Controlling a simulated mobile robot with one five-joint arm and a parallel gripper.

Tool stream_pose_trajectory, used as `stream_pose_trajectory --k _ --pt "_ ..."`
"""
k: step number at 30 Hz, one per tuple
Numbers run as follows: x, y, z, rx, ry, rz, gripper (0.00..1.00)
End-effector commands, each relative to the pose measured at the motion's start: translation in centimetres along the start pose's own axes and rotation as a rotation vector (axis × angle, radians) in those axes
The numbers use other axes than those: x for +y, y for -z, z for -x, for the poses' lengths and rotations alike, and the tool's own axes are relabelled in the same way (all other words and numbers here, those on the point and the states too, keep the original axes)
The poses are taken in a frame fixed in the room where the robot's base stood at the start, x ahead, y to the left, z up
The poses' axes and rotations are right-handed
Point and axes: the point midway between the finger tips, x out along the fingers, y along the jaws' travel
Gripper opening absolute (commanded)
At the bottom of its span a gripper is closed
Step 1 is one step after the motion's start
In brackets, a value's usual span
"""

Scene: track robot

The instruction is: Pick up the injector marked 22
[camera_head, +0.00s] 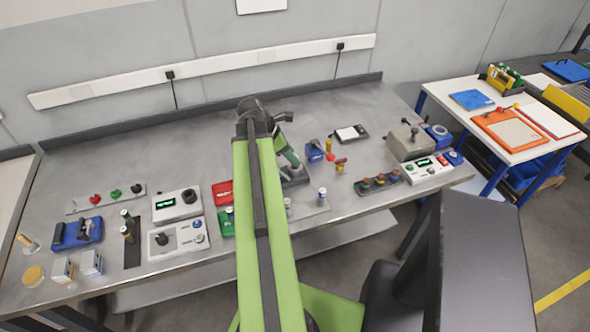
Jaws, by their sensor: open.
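No marking 22 can be read at this size, so I cannot tell which thing is the injector. Small upright cylinders stand on the bench: a pair with dark bodies (127,226) at the left and a blue-topped one (322,196) right of my arm. My green arm reaches up the middle of the view. The dark end at its top, with what looks like my gripper (285,117), is above the back of the bench. It is open and apart from these cylinders. My arm hides part of the bench middle.
The grey bench (330,105) has a raised back edge. Control boxes (177,205), a red tray (223,193) and a grey box with a lever (408,142) stand on it. The bench's back strip is mostly clear.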

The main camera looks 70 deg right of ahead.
Motion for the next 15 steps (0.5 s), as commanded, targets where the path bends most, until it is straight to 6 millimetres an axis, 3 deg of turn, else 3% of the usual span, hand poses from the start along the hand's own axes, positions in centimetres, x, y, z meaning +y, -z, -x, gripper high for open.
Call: stream_pose_trajectory --k 1,4,11,15 --pt "0.0 0.6 -1.8 0.000 0.001 -0.001 0.48" --pt "0.0 0.5 -3.2 0.000 0.000 -0.001 0.48" --pt "0.0 0.2 -3.1 0.000 -0.001 0.001 0.48" --pt "0.0 0.2 -3.1 0.000 0.000 0.000 0.32"
